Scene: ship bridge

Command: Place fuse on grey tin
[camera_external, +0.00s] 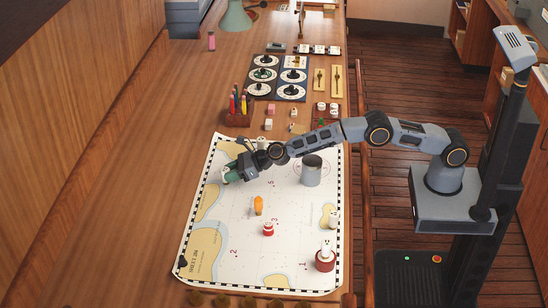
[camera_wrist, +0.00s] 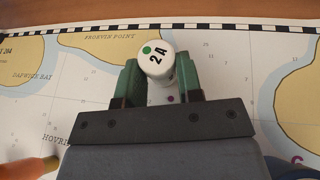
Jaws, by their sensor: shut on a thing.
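The fuse (camera_wrist: 158,58) is a white cylinder with a green dot and "2 A" on its end. It stands between the green fingers of my gripper (camera_wrist: 160,84), which is shut on it. In the external view my gripper (camera_external: 236,172) is low over the left part of the chart, and the fuse is mostly hidden by the fingers. The grey tin (camera_external: 311,176) is an upright cylinder on the chart, to the right of my gripper and under my arm.
A pencil holder (camera_external: 239,115) and dial panels (camera_external: 263,75) lie behind.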

